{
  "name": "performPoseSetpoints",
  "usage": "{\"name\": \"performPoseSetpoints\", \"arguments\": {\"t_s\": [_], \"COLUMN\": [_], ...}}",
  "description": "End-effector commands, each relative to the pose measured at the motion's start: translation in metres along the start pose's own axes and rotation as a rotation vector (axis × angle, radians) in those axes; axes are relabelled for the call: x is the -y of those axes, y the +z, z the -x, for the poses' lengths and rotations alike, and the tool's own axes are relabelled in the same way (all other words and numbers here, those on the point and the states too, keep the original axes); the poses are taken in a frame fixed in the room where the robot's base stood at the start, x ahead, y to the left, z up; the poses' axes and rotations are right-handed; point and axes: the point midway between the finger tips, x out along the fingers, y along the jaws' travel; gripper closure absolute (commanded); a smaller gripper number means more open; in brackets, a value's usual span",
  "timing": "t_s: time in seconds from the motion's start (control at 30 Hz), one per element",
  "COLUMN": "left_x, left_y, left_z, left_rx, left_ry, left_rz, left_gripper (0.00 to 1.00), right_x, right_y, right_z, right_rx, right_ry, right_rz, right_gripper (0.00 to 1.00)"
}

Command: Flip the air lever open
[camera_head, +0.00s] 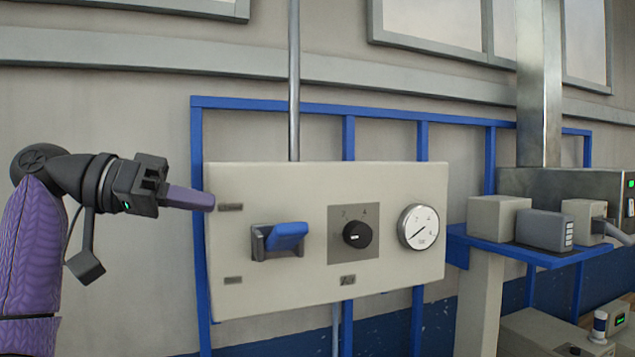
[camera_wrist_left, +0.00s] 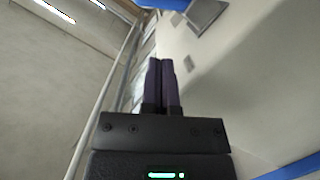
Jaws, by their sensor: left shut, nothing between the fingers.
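The air lever (camera_head: 287,236) is a blue handle in a grey bracket on the left part of a pale wall panel (camera_head: 300,188). It sticks out toward me, roughly level. My left gripper (camera_head: 212,202) comes in from the left, with its purple fingers shut and empty. Its fingertips are at the panel's upper left edge, above and left of the lever, and appear apart from it. In the left wrist view, the shut fingers (camera_wrist_left: 160,62) point up toward the panel, with a bit of blue at the top edge. My right gripper is not in view.
The panel also carries a black knob (camera_head: 357,234) and a round pressure gauge (camera_head: 418,227). A blue frame (camera_head: 270,105) and a vertical pipe (camera_head: 294,80) stand behind it. To the right, a blue shelf (camera_head: 458,240) holds grey boxes.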

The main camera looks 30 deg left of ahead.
Motion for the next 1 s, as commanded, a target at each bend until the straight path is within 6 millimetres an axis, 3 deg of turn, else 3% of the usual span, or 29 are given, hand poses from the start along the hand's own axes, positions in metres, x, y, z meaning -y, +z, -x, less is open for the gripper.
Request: {"name": "performPoseSetpoints", "arguments": {"t_s": [0.07, 0.37, 0.47, 0.8, 1.0], "left_x": [-0.007, -0.005, -0.005, -0.006, -0.006], "left_y": [-0.003, -0.001, 0.0, -0.001, -0.001], "left_z": [0.006, 0.002, -0.009, -0.075, -0.094], "left_rx": [0.0, 0.002, 0.005, 0.004, 0.002], "left_ry": [0.006, 0.007, 0.007, 0.008, 0.007], "left_rz": [-0.016, -0.014, -0.012, -0.012, -0.012], "left_gripper": [1.0, 1.0, 1.0, 1.0, 1.0], "right_x": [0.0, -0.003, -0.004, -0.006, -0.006], "right_y": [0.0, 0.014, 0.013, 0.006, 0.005], "right_z": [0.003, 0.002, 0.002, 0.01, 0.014], "right_rx": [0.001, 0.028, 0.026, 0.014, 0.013], "right_ry": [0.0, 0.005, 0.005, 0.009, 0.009], "right_rz": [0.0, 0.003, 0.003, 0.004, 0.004], "right_gripper": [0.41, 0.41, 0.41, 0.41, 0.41]}}
